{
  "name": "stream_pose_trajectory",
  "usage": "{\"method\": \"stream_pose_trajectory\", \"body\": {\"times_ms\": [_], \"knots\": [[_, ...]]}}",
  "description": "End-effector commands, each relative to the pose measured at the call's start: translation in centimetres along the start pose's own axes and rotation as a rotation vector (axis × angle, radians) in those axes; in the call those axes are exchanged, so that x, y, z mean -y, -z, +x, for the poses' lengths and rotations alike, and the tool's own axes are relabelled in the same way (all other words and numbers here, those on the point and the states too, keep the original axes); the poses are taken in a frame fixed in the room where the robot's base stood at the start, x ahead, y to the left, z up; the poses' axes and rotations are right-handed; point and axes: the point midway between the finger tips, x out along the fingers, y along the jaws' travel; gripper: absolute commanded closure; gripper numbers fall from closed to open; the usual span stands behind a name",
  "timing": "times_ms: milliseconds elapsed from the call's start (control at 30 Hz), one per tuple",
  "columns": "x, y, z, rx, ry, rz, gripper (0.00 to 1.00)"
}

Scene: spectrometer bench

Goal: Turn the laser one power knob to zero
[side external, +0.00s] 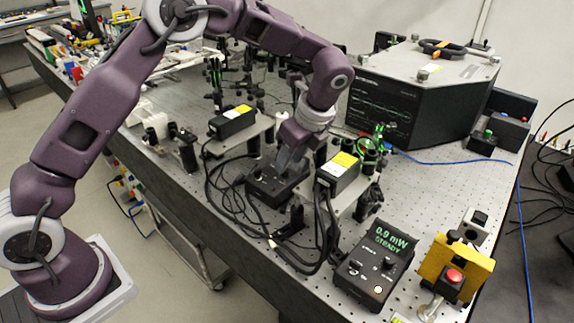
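My gripper (286,158) points down at a small black control box (262,190) near the middle of the bench. Its fingertips are at or just above the top of the box. The knob there is hidden by my gripper, and I cannot tell whether the fingers touch or hold it. Two black laser housings with yellow labels stand on either side, one to the left (231,123) and one to the right (334,180). I cannot read which is laser one. A black meter (372,276) at the front shows green text that seems to read "0.9 mW STEADY".
Black cables (240,217) loop between the control box, the lasers and the meter. A yellow block with a red button (454,275) stands at the front right. A large dark instrument (385,105) stands at the back right. Optics mounts crowd the bench behind my gripper.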

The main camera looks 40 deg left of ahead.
Motion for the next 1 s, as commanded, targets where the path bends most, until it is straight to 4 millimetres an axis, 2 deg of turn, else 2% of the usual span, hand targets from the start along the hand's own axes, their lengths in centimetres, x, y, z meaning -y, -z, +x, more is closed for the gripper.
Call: {"method": "stream_pose_trajectory", "body": {"times_ms": [100, 200, 467, 667, 1000], "knots": [[-0.1, 0.0, 2.0, -0.001, -0.002, -0.002, 0.61], [0.0, 0.0, 2.9, -0.001, 0.0, -0.002, 0.61], [0.0, 0.0, 3.1, -0.002, 0.001, -0.003, 0.61], [0.0, 0.0, 3.1, -0.002, 0.001, -0.003, 1.0], [0.0, 0.0, 3.0, -0.003, -0.006, -0.023, 1.0]]}}
